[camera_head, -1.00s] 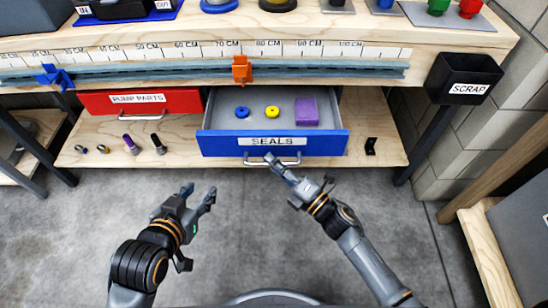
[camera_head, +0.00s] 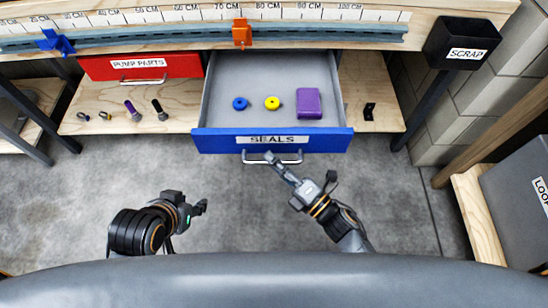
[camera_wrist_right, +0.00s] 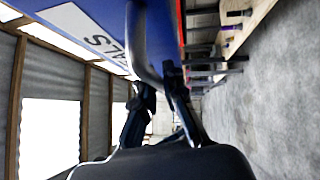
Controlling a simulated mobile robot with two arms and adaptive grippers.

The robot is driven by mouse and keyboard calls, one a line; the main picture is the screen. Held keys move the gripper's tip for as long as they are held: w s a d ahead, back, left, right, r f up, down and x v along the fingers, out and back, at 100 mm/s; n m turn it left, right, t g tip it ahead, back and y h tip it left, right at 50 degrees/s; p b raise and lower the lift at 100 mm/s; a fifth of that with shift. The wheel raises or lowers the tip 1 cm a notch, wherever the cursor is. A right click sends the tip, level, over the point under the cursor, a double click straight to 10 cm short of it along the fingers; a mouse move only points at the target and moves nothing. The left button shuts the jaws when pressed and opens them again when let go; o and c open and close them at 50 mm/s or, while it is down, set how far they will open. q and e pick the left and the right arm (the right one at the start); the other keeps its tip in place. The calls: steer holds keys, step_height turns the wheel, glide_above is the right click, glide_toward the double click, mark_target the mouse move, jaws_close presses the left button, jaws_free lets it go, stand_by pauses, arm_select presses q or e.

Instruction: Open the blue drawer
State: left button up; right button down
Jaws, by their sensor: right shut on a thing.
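The blue drawer (camera_head: 215,140), labelled SEALS, is pulled well out from under the bench. Inside lie a blue ring (camera_head: 240,103), a yellow ring (camera_head: 272,103) and a purple block (camera_head: 308,103). Its metal handle (camera_head: 290,161) is on the front face. In the right wrist view the handle (camera_wrist_right: 140,45) runs down to the fingers, beside the blue front. My left gripper (camera_head: 201,207) is in front of the drawer at the lower left, away from it; its finger gap is unclear.
A closed red drawer (camera_head: 108,67) labelled PUMP PARTS is at left. A black SCRAP bin (camera_head: 455,30) hangs at right. A grey cabinet (camera_head: 515,200) stands at far right. The floor before the drawer is clear.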

steer(key=c, duration=1.4)
jaws_free()
steer(key=v, duration=1.2)
